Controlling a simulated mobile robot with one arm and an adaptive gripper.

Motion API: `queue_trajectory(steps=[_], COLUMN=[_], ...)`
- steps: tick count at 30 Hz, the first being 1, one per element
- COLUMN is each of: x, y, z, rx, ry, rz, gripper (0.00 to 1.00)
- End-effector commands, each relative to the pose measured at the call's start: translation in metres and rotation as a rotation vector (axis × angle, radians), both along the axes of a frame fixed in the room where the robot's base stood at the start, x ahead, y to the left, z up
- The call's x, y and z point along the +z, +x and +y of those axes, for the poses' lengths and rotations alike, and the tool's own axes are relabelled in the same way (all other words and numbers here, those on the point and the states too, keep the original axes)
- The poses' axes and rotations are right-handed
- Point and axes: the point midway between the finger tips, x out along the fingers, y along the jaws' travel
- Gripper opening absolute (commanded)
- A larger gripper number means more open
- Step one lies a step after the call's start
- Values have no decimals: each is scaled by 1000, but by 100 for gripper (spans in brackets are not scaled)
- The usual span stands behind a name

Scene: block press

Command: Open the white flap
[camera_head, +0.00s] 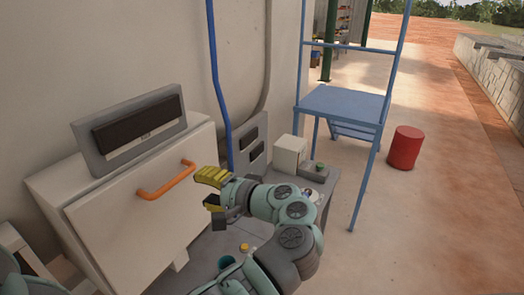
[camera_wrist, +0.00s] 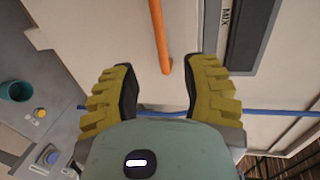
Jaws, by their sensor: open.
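The white flap (camera_head: 135,230) is the sloping front of a white box at the left, and it looks shut. An orange bar handle (camera_head: 166,181) is fixed near its top edge. My gripper (camera_head: 207,190) is open and empty, to the right of the handle in the head view. In the wrist view the handle (camera_wrist: 160,35) runs down from the top edge, and its lower end lies ahead of the gap between my yellow fingers (camera_wrist: 162,80). The flap (camera_wrist: 100,25) fills the background there. I cannot tell how far the fingertips are from the handle.
A grey panel with a dark strip (camera_head: 135,121) stands on the box. A grey worktop (camera_head: 200,250) holds a teal cup (camera_wrist: 16,85), a yellow button (camera_wrist: 40,112) and a blue button (camera_wrist: 49,155). A blue pipe (camera_head: 217,75) runs down the wall. A blue stand (camera_head: 345,103) and red drum (camera_head: 405,148) are at the right.

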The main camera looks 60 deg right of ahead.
Motion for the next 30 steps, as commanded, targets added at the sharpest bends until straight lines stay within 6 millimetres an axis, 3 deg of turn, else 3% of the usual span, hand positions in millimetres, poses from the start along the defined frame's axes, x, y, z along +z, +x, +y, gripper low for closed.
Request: queue_trajectory(steps=[4,15,30], x=[1,-12,-21], y=[33,82,105], z=[5,9,9], rx=[10,8,4], ry=[4,2,-1], rz=[2,2,2], gripper=[46,46,46])
